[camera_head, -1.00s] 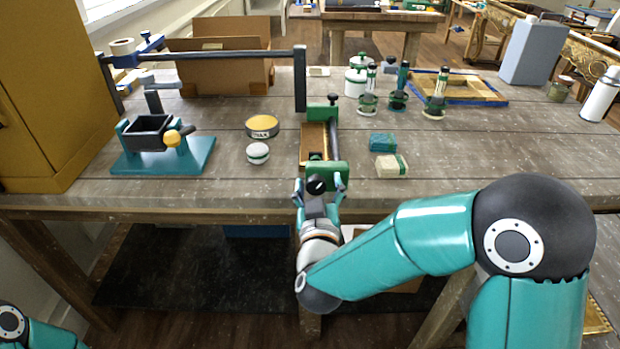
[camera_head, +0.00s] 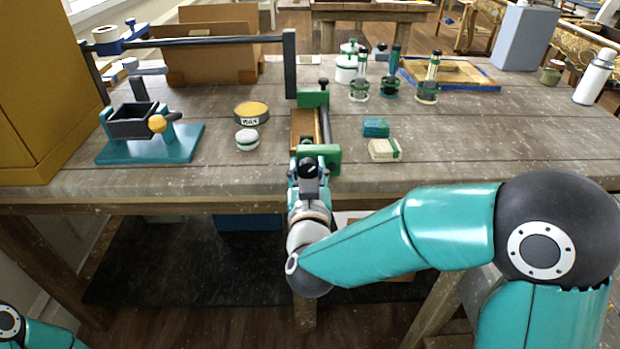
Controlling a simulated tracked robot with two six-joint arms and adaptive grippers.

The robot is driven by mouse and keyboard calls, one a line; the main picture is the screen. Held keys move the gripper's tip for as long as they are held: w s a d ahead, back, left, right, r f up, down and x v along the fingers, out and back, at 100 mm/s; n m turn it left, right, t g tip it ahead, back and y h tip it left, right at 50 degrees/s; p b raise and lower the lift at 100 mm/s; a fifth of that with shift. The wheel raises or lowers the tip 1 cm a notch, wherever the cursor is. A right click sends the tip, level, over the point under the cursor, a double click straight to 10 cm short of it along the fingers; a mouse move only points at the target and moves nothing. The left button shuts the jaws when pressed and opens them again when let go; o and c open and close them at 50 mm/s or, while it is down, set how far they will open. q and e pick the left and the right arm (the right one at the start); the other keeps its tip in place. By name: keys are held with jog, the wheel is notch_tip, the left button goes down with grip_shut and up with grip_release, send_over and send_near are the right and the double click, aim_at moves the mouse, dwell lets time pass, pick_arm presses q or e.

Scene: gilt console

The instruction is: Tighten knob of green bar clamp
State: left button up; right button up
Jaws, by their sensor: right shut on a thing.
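The green bar clamp (camera_head: 332,158) lies at the front edge of the workbench, pointing away from me. It has green jaws, a dark bar and a wooden piece (camera_head: 303,122) between the jaws. Its black knob (camera_head: 308,165) faces me, at the near jaw. My right gripper (camera_head: 308,172) reaches up from below the bench edge and is shut on the knob; its fingers partly hide it. Of my left arm only a teal link shows in the bottom left corner; its gripper is out of view.
The bench front right is clear.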

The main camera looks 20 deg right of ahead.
jog(key=shift+f+m+b, duration=0.3)
jog(key=shift+m+b, duration=0.2)
jog(key=shift+m, duration=0.1)
jog(key=shift+r+m+b, duration=0.2)
jog(key=shift+m+b, duration=0.15)
jog(key=shift+m, duration=0.15)
pick_arm(q)
notch_tip(320, 180, down, 3)
jog(key=shift+r, duration=0.1)
pick_arm(e)
jog(key=shift+r, duration=0.1)
jog(key=o, duration=1.2)
jog(key=shift+c, duration=0.2)
jog(key=v, duration=1.2)
